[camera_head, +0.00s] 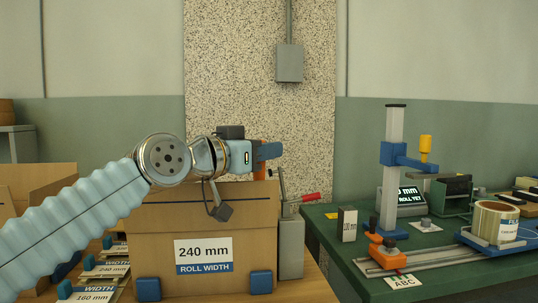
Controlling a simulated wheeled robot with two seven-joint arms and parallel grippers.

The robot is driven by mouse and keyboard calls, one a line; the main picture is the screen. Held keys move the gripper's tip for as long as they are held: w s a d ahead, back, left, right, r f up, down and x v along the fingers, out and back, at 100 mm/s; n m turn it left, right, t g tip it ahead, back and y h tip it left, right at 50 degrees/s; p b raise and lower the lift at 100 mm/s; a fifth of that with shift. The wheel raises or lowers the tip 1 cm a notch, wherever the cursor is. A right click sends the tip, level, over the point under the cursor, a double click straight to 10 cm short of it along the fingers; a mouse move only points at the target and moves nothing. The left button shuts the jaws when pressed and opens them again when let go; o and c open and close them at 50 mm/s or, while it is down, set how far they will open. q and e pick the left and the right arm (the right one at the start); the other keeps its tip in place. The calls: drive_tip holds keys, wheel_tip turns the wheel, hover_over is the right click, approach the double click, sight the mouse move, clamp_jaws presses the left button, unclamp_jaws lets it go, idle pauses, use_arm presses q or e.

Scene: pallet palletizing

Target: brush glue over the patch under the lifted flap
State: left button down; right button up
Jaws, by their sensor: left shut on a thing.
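My left arm comes in from the left, and my left gripper (262,152) is over the rear of a cardboard box labelled "240 mm ROLL WIDTH" (150,225). The gripper is shut on a small orange piece (258,172), mostly hidden by the blue jaw; I cannot tell whether it is the glue brush. The gripper hides part of the box's top. A lifted flap, a patch and glue cannot be made out. My right gripper is not in view.
A grey stand with a red-handled lever (309,197) is right of the box. A green bench (440,240) holds a blue-and-grey post (395,160), a rail with a roll (494,222) and a display. Labelled cards (105,268) lie left of the box.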

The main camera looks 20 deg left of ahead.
use_arm(q)
drive_tip(key=a+b, duration=0.1)
drive_tip(key=a, duration=0.1)
drive_tip(key=s+a+b, duration=0.1)
drive_tip(key=a+b, duration=0.1)
drive_tip(key=a, duration=0.1)
drive_tip(key=shift+a, duration=0.25)
idle(3.1)
